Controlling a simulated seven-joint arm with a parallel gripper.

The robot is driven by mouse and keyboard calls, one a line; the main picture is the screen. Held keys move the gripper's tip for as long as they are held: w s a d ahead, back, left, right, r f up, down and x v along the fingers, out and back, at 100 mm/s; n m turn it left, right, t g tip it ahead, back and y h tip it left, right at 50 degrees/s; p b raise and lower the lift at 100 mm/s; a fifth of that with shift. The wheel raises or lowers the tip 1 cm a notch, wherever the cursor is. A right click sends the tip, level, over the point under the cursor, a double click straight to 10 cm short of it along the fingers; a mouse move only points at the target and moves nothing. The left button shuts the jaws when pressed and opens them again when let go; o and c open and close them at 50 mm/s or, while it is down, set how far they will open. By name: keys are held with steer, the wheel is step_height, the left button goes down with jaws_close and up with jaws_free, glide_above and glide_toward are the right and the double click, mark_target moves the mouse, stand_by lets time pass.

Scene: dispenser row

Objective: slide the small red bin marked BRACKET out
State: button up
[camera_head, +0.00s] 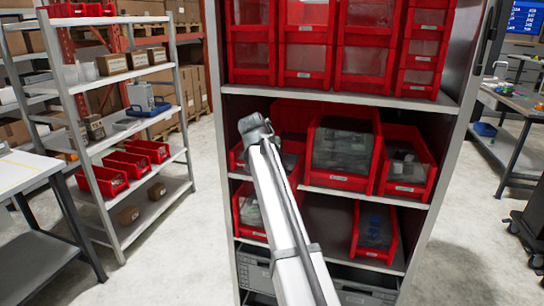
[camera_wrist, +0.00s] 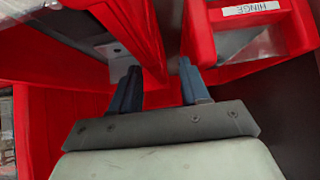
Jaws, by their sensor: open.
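I cannot read BRACKET on any bin. In the head view the labels are too small to read; small red bins include one at the middle shelf's right (camera_head: 405,190) and one on the lower shelf (camera_head: 375,250). My arm hides part of the left bins, and my gripper is not clearly visible there.
A large red bin (camera_head: 341,183) stands mid-shelf in the grey cabinet (camera_head: 440,205). More red bins (camera_head: 305,78) fill the shelf above. Grey crates (camera_head: 365,292) sit at the bottom. A metal rack (camera_head: 150,200) stands at left, with open floor between.

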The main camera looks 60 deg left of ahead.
steer(key=v, duration=1.2)
steer(key=shift+f, duration=0.1)
